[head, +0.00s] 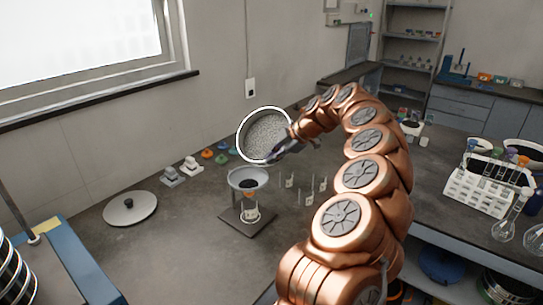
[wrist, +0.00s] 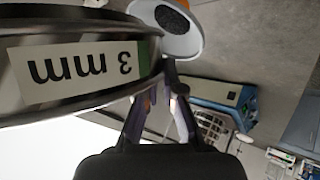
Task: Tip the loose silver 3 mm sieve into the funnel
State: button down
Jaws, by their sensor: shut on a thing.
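The silver 3 mm sieve (head: 265,136) is held up on edge, steeply tilted, above and just behind the funnel. Its speckled grey inside faces the head camera; I cannot tell grains from mesh there. Its "3 mm" label (wrist: 84,71) shows upside down in the wrist view. My gripper (head: 275,154) is shut on the sieve's rim at its lower right; the fingers (wrist: 160,88) also show in the wrist view. The funnel (head: 236,178) stands in a holder with dark material inside, over a small glass vessel (head: 251,214). It also shows in the wrist view (wrist: 185,45), near the sieve rim.
A grey lid (head: 130,208) with a black knob lies at the left. A sieve stack (head: 14,275) stands at the lower left edge by a blue-sided machine (head: 75,262). Small coloured items (head: 208,154) lie near the wall. Small glass pieces (head: 309,198) stand right of the funnel.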

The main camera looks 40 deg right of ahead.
jog(key=shift+p, duration=0.3)
jog(key=shift+w+d+r+m+y+p, duration=0.15)
jog(key=shift+m+y+p, duration=0.1)
jog(key=shift+y+p, duration=0.2)
jog(key=shift+s+d+m+y+p, duration=0.1)
jog(key=shift+m+y+p, duration=0.2)
jog(key=shift+y, duration=0.25)
jog(key=shift+d+m+y+p, duration=0.2)
jog(key=shift+y+p, duration=0.4)
jog(key=shift+p, duration=0.55)
jog(key=shift+y+p, duration=0.3)
jog(key=shift+d+r+m+y+p, duration=0.15)
jog(key=shift+m+y+p, duration=0.5)
jog(key=shift+y+p, duration=0.55)
jog(key=shift+r+p, duration=0.15)
jog(key=shift+p, duration=0.5)
jog(key=shift+y, duration=0.3)
jog(key=shift+w+m, duration=0.1)
jog(key=shift+m, duration=0.2)
